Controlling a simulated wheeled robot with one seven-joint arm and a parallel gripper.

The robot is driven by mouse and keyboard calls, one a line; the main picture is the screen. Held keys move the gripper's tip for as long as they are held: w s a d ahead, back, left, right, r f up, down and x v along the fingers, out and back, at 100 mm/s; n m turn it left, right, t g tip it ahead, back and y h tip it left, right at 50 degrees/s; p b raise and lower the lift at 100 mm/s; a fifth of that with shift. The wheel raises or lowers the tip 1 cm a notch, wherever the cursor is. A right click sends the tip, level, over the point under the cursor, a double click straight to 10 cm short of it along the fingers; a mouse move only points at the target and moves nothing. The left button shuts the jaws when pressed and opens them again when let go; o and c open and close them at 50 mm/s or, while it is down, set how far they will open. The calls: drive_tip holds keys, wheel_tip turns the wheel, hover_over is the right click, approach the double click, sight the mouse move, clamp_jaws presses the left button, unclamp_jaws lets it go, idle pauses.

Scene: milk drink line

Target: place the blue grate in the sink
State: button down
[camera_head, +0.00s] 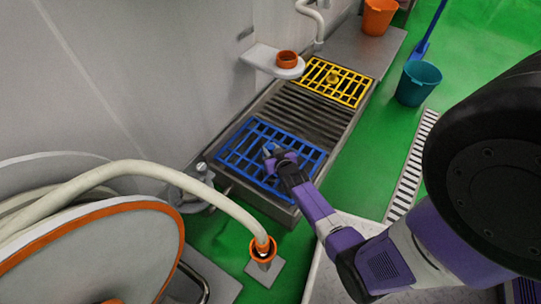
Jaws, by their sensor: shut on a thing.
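The blue grate (241,145) is at the near end of the long metal sink (280,211), lying over its near part. It looks roughly level and lined up with the sink's sides; I cannot tell whether it rests fully on the rim. My gripper (275,153) is over the middle of the grate, shut on one of its bars. The fingertips are small here and partly hidden by the gripper body. A yellow grate (347,86) lies over the far part of the same sink.
An orange cup (287,59) sits on a white wall shelf beside the sink. A teal bucket (418,83) and an orange bucket (378,16) stand beyond. A hose (150,172) and reel are at the near left.

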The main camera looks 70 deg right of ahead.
drive_tip(key=shift+f+b, duration=0.5)
drive_tip(key=shift+f, duration=0.8)
drive_tip(key=shift+f, duration=0.1)
drive_tip(key=shift+f, duration=0.15)
drive_tip(key=c, duration=1.1)
unclamp_jaws()
